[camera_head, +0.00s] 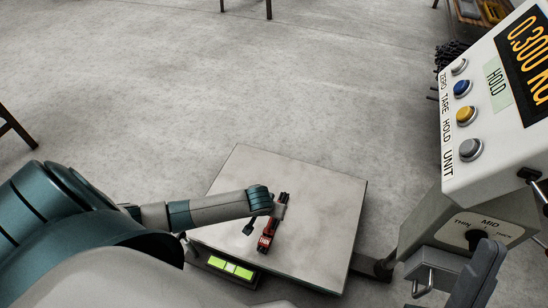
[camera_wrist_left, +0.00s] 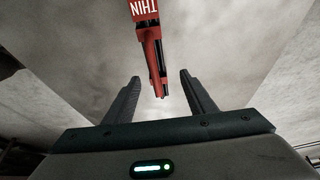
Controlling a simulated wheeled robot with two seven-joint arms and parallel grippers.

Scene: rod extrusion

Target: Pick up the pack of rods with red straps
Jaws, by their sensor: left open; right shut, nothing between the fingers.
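A red pack marked THIN (camera_wrist_left: 147,45), with dark strips along it, lies on the pale scale plate (camera_head: 310,200). In the head view its red end (camera_head: 266,241) shows below my left gripper (camera_head: 267,214). My left gripper is open over the plate, at the pack's upper part. In the left wrist view the pack's narrow end points into the gap between the two fingers (camera_wrist_left: 160,97), touching neither that I can see. My right gripper (camera_head: 478,270) is shut and empty at the lower right, beside the scale's console.
The scale console (camera_head: 500,90) stands at the right, with several buttons and a display reading 0.300 KG. A selector (camera_head: 476,233) marked THIN, MID and THICK sits below it. A green-lit panel (camera_head: 231,267) is at the plate's front edge.

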